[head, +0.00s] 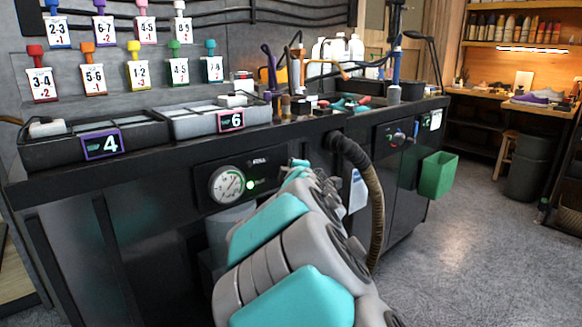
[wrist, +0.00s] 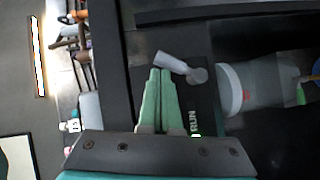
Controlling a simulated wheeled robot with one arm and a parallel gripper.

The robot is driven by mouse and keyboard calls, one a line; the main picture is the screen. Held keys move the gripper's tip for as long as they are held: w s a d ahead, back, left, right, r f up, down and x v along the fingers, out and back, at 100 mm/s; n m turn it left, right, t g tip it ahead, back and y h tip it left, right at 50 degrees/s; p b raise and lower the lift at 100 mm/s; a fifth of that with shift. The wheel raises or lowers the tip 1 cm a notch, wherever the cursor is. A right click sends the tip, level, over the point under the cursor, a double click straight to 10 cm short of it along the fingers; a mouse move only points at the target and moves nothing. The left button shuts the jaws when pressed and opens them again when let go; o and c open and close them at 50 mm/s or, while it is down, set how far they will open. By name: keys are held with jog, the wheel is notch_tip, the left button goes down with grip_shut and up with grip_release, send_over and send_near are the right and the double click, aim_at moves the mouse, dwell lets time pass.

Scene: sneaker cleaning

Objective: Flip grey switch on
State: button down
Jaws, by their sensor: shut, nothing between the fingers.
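The grey switch (wrist: 174,62) shows in the wrist view as a pale lever on a round base (wrist: 198,76), on a dark panel. Its free end lies just beyond my fingertips; I cannot tell whether they touch. My gripper (wrist: 160,71) has its two green fingers together with nothing between them. A RUN label (wrist: 194,122) with a small green light sits beside the fingers. In the head view my gripper (head: 298,164) is at the bench front, right of a lit green light (head: 250,185). The switch cannot be made out there, probably behind my arm.
A round gauge (head: 227,184) is left of the green light on the black bench (head: 150,202). A ribbed hose (head: 374,195) hangs close to the right of my arm. A green bin (head: 438,175) is farther right. Trays and tools crowd the bench top.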

jog(key=s+r, duration=0.1)
jog(key=s, duration=0.6)
jog(key=shift+b, duration=0.35)
jog(key=shift+d, duration=0.1)
jog(key=s+d+f+m+g+h+b, duration=0.35)
jog(key=s+d+f+m+g, duration=0.45)
jog(key=s+d+f+m, duration=0.7)
jog(key=s+a+f+g+y+p, duration=0.1)
jog(key=s+a+f+g, duration=0.1)
jog(key=s, duration=0.9)
jog(key=s+a+f+g+p, duration=0.1)
jog(key=s+a+f+g, duration=0.1)
jog(key=s, duration=0.8)
jog(key=s+a+f+m+g+y+p, duration=0.1)
jog(key=s+a+f+g, duration=0.1)
jog(key=s+g, duration=0.4)
jog(key=s+f, duration=0.1)
jog(key=s, duration=0.4)
jog(key=shift+s+a+f+y, duration=0.15)
jog(key=shift+s+a+y, duration=0.15)
jog(key=shift+y, duration=0.05)
